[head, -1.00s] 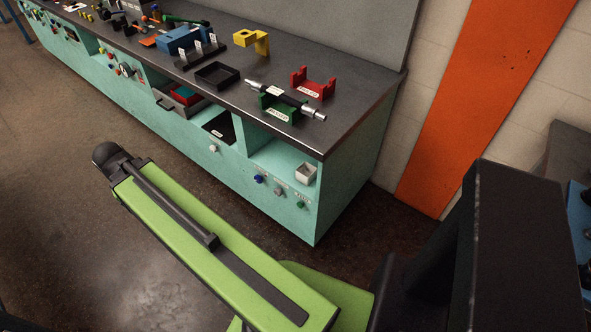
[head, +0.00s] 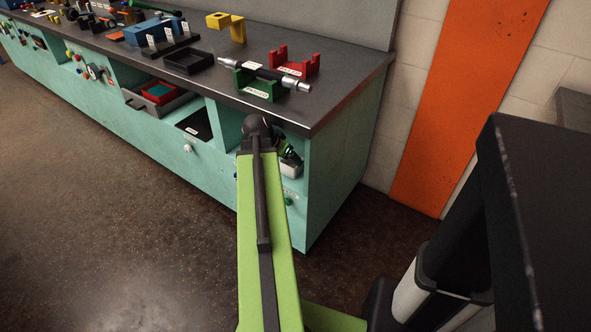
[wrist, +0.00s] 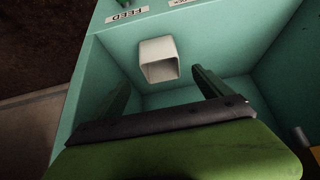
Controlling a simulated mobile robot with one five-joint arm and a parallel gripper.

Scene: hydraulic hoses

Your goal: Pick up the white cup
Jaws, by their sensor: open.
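The white cup (wrist: 158,60) is a small square-sided cup in the open green compartment at the bench's right end. In the head view its lower part (head: 291,169) shows just beside my arm, with my gripper (head: 286,150) over it. In the wrist view my gripper (wrist: 161,77) is open, with one green finger to the left and one to the right. The cup appears between and just beyond the fingertips, with nothing held. Whether a finger touches the cup cannot be told.
Compartment walls (wrist: 222,38) stand close around the cup and fingers. The benchtop (head: 335,95) overhangs above, carrying a green stand (head: 258,88) with a hose and a red stand (head: 293,62). Knobs and labels line the front below. The floor in front is clear.

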